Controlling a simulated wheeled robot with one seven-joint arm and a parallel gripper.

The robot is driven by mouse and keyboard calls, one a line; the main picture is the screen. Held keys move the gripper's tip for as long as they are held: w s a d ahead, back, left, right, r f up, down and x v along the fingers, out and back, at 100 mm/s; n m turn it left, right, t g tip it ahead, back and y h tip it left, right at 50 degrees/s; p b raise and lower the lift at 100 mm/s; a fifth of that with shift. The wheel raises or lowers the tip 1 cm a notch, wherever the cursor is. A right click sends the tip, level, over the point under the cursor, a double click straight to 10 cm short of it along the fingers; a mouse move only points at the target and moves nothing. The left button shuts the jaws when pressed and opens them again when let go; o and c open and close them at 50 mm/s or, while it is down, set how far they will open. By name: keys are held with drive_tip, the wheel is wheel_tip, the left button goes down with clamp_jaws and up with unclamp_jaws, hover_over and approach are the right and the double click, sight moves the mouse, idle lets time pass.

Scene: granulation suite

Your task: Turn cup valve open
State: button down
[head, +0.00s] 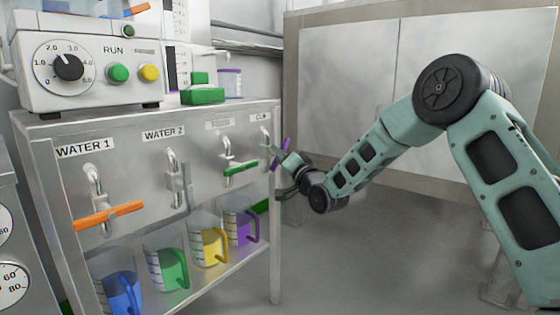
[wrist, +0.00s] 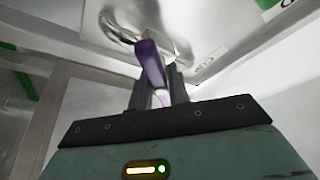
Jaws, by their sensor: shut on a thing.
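The cup valve is the rightmost tap on the metal panel, at the label reading CUP (head: 263,117). Its purple handle (head: 286,145) shows partly past my gripper (head: 283,166) in the head view. In the wrist view the purple handle (wrist: 151,62) runs from the silver tap body (wrist: 120,25) down between my two fingers (wrist: 158,90). My gripper is shut on this handle. Part of the handle and the tap is hidden behind the gripper in the head view.
Other taps have an orange handle (head: 108,215), a grey handle (head: 187,187) and a green handle (head: 241,167). Blue (head: 122,294), green (head: 168,268), yellow (head: 210,246) and purple (head: 241,228) handled jugs stand on the shelf below.

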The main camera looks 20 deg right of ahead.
drive_tip(key=n+y, duration=0.1)
drive_tip(key=n, duration=0.2)
drive_tip(key=n+y+b, duration=0.1)
drive_tip(key=n, duration=0.2)
drive_tip(key=shift+f+y+b, duration=0.15)
drive_tip(key=shift+y+b, duration=0.15)
drive_tip(key=shift+y, duration=0.1)
drive_tip(key=shift+n+g+y+b, duration=0.2)
drive_tip(key=shift+n+g+y, duration=0.45)
drive_tip(key=shift+n, duration=0.9)
drive_tip(key=shift+n+g+y+b, duration=0.25)
drive_tip(key=shift+n+y, duration=0.7)
drive_tip(key=shift+n, duration=0.9)
drive_tip(key=c, duration=1.3)
unclamp_jaws()
drive_tip(key=p+v, duration=0.6)
drive_tip(key=v, duration=1.1)
drive_tip(key=shift+s+d, duration=0.15)
